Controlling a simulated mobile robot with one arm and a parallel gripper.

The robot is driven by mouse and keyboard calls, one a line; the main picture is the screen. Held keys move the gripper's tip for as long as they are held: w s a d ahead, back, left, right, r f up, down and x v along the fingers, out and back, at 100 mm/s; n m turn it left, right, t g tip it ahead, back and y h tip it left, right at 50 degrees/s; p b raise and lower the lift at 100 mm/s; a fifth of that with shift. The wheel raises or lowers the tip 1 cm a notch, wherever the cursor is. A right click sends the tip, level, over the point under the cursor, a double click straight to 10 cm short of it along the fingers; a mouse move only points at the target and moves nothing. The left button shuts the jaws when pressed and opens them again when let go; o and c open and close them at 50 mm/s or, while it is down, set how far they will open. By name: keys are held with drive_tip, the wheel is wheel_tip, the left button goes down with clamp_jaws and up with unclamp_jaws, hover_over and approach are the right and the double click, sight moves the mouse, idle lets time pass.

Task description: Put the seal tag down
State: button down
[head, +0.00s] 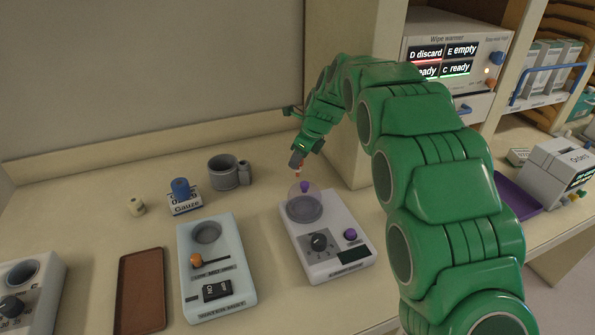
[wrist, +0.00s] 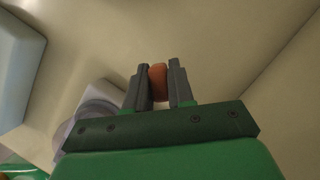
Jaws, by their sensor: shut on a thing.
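My gripper (head: 297,162) is at the end of the green arm, in the air by the back edge of the white device with the round plate. In the wrist view my gripper (wrist: 158,84) has its two grey fingers closed on a small orange-red thing (wrist: 158,82), which I take to be the seal tag. In the head view only a small orange bit (head: 297,170) of it shows below the fingers. It appears held above the counter (head: 265,174). Its full shape is hidden by the fingers.
The device with a round plate (head: 304,208) and purple knob stands below my gripper. A pale blue device (head: 228,265), brown tray (head: 141,290), grey mug (head: 223,172) and gauze box (head: 185,203) are to the left. A wall panel stands right. Counter behind the device is clear.

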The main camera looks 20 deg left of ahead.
sight(300, 165)
drive_tip(key=shift+f, duration=2.15)
drive_tip(key=c, duration=1)
unclamp_jaws()
drive_tip(key=shift+f, duration=0.1)
drive_tip(key=v, duration=1.2)
